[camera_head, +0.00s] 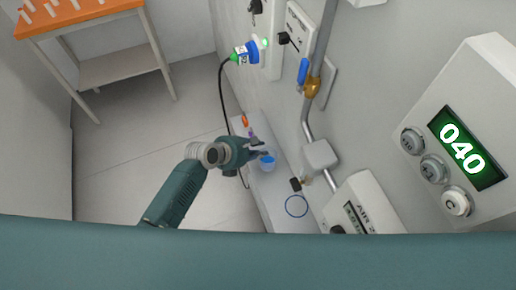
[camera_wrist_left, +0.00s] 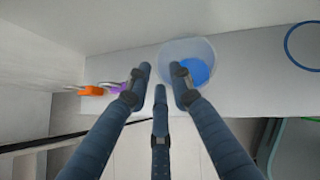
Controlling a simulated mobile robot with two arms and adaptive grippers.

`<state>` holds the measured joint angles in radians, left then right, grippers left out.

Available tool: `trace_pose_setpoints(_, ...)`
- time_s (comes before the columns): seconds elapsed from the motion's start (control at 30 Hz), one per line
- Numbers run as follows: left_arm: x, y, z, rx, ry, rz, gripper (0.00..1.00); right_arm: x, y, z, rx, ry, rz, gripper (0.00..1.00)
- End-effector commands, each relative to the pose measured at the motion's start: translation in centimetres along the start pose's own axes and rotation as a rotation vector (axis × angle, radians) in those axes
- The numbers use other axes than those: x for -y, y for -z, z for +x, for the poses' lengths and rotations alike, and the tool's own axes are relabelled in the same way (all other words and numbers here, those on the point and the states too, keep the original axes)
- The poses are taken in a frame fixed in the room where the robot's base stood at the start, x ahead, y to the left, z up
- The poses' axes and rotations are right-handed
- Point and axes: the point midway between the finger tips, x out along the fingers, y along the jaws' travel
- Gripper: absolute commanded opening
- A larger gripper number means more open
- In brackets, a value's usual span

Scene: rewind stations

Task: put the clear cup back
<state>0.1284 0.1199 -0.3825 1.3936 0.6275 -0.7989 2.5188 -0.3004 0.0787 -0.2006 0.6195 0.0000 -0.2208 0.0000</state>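The clear cup (camera_head: 268,164) stands on a narrow pale ledge (camera_head: 272,190) and has blue at its bottom. In the left wrist view the cup (camera_wrist_left: 204,50) shows its round rim. My left gripper (camera_head: 258,150) is right beside the cup on the ledge. In the wrist view its fingers (camera_wrist_left: 160,80) are spread apart; one fingertip overlaps the cup's near left part, another is just left of it. I see no firm grip; contact cannot be told. A blue ring mark (camera_head: 296,206) lies on the ledge, with nothing in it. My right gripper is not in view.
An orange item (camera_wrist_left: 92,90) and a purple item (camera_wrist_left: 116,88) lie on the ledge left of the cup in the wrist view. The wall carries a pipe with a blue-handled valve (camera_head: 303,72) and a "040" display box (camera_head: 465,150). An orange-topped table (camera_head: 75,18) stands far left.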

Motion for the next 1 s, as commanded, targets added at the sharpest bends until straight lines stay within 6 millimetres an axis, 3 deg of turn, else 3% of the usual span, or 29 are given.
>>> trace_pose_setpoints(0.37, 0.0, -0.3, -0.7, 0.000, 0.000, 0.002, 0.24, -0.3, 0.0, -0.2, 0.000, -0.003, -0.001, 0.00)
trace_pose_setpoints(0.8, 0.0, -0.3, -9.3, 0.000, -0.001, 0.002, 0.24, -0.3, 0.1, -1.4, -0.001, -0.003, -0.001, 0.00)
trace_pose_setpoints(1.0, 0.1, -0.2, -11.8, 0.000, 0.001, 0.000, 0.24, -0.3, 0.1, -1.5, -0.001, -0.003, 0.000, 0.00)
